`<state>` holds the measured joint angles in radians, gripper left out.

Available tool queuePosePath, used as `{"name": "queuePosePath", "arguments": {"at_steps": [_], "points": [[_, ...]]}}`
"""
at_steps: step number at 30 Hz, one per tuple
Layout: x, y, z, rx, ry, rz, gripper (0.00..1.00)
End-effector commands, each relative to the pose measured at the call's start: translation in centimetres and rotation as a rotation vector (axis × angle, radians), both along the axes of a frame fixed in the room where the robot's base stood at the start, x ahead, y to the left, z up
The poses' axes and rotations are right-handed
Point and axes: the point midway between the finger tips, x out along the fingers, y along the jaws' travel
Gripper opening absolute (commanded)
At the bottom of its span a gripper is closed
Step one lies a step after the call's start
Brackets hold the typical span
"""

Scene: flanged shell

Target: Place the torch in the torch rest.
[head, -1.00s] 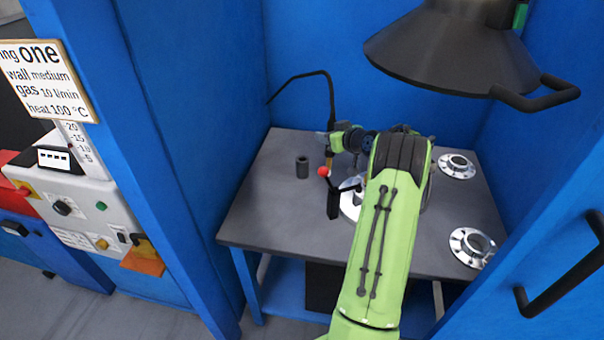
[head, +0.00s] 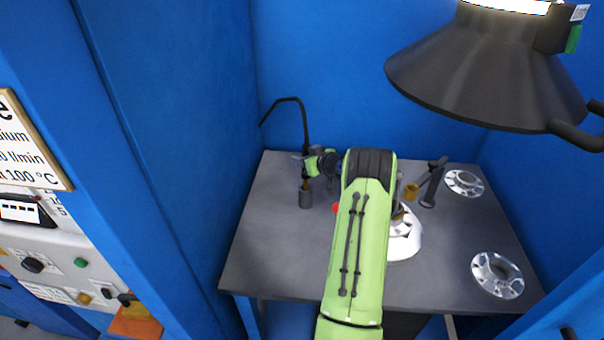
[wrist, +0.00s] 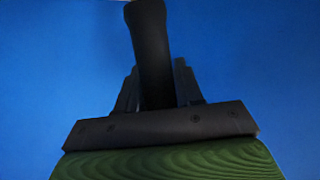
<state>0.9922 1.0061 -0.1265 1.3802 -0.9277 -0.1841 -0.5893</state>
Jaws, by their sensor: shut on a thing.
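The torch (head: 304,121) is a black tube, upright, with a neck that bends over to the left at the top and a brownish lower end. My gripper (head: 305,158) is shut on its shaft; in the wrist view the gripper (wrist: 158,88) has its fingers on both sides of the black torch (wrist: 150,45).
The grey table (head: 262,240) has two loose metal flanges (head: 497,275) (head: 464,183) on its right. A dark hood (head: 480,75) hangs at upper right.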

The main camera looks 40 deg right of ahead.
Motion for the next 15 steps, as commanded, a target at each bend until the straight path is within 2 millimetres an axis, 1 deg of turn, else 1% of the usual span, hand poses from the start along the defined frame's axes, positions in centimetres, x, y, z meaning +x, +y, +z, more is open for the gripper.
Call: {"name": "queuePosePath", "arguments": {"at_steps": [3, 6, 15], "points": [[0.1, 0.1, -2.0, 0.002, 0.0, 0.002, 0.0], [0.1, 0.1, -3.5, 0.001, -0.002, 0.002, 0.0], [0.1, 0.1, -3.8, -0.002, -0.003, 0.002, 0.0]]}}
